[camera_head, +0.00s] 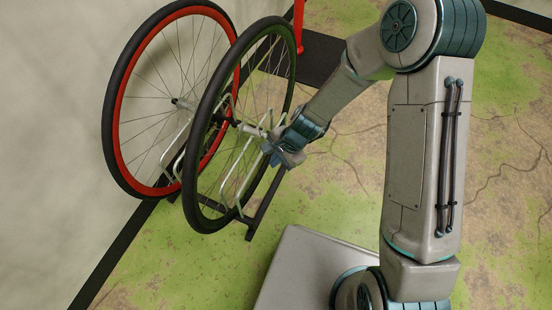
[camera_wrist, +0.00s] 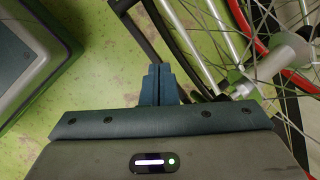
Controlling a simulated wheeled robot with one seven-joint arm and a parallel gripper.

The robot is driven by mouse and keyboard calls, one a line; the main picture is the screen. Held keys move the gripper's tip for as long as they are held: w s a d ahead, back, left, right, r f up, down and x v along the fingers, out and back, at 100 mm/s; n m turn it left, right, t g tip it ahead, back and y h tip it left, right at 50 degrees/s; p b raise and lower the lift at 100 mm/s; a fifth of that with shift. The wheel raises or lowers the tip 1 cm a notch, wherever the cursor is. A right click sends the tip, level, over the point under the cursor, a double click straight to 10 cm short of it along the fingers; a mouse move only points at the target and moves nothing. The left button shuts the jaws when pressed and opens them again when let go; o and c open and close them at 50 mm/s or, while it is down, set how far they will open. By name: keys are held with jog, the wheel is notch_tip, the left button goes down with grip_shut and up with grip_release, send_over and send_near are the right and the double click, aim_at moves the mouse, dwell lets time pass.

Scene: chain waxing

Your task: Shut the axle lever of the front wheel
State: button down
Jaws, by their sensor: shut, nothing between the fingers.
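Two spoked wheels stand upright by the wall in the head view. The nearer wheel (camera_head: 196,160) has a black tyre, and the farther wheel (camera_head: 113,110) has a black tyre with a red rim. I cannot tell by a label which is the front wheel. A pale axle part (camera_head: 250,129) sticks out from the nearer wheel's hub towards my gripper (camera_head: 270,148). I cannot make out the lever on it clearly. In the wrist view my gripper (camera_wrist: 160,72) is shut and empty, left of the grey hub (camera_wrist: 284,56), with a visible gap between them.
Metal rack bars (camera_head: 240,170) stand around the wheels. A grey box-like surface (camera_head: 308,268) lies in front, below my arm. A dark mat (camera_head: 318,58) and a red frame part (camera_head: 298,24) are behind. Green, cracked floor (camera_head: 150,265) is open at the front left.

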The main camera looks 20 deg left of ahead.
jog(key=s+d+r+p, duration=0.1)
jog(key=s+d+r, duration=0.3)
jog(key=d, duration=0.5)
jog(key=shift+v, duration=1.05)
jog(key=shift+s+a, duration=0.1)
jog(key=shift+a, duration=0.1)
jog(key=d+r+n+t+h+p, duration=0.1)
jog(key=d+r+p, duration=0.6)
jog(key=r, duration=1.2)
jog(key=s+d+r+n+t+h+p, duration=0.1)
jog(key=d+r+n+p, duration=0.2)
jog(key=d+r+p, duration=0.5)
jog(key=s+d+r+n+t+h+p, duration=0.1)
jog(key=d+r+p, duration=0.7)
jog(key=r+p, duration=1.1)
notch_tip(320, 180, up, 12)
jog(key=shift+f+n+t+h, duration=0.1)
jog(key=shift+n+t+h, duration=0.4)
jog(key=shift+h, duration=0.1)
